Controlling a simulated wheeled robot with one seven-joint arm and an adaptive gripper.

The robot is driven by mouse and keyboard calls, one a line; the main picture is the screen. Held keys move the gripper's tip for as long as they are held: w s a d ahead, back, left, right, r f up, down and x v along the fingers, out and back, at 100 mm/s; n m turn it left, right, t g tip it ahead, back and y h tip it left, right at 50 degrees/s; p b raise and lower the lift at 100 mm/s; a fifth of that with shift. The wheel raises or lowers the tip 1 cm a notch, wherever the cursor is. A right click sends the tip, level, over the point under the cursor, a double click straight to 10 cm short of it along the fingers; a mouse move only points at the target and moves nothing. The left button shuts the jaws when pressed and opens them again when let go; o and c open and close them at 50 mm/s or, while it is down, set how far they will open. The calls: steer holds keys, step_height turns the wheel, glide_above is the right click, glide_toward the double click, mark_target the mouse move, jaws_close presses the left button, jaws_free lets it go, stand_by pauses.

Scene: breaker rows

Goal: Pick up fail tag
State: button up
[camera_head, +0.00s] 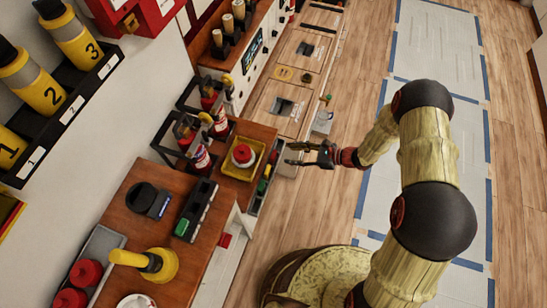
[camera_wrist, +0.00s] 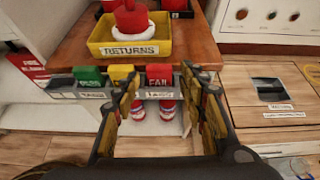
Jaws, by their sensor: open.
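The fail tag (camera_wrist: 159,74) is a red tag lettered FAIL in a grey rack (camera_wrist: 98,96) on the front of the wooden counter, in the wrist view. It is the right one in a row with a yellow tag (camera_wrist: 121,73) and a green PASS tag (camera_wrist: 88,76). In the head view the rack (camera_head: 255,203) hangs at the counter edge. My gripper (camera_head: 290,154) is open and empty, to the right of the rack. In the wrist view the fingers of my gripper (camera_wrist: 164,88) appear on either side of the fail tag; contact cannot be told.
A yellow RETURNS tray (camera_wrist: 100,47) holding a red-and-white object stands on the counter (camera_wrist: 75,45) behind the rack. Red-and-white objects (camera_wrist: 167,110) show below the rack. A cabinet with indicator lights (camera_wrist: 265,30) stands to the right.

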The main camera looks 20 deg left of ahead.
mark_target(275, 155)
steer(key=b+x, duration=0.1)
steer(key=x, duration=0.4)
steer(key=f+b+x, duration=0.1)
steer(key=x, duration=0.2)
steer(key=shift+s+d+f+b, duration=0.1)
steer(key=shift+d+f+b, duration=0.05)
steer(key=shift+b, duration=0.2)
steer(key=shift+c, duration=1)
steer(key=c, duration=0.4)
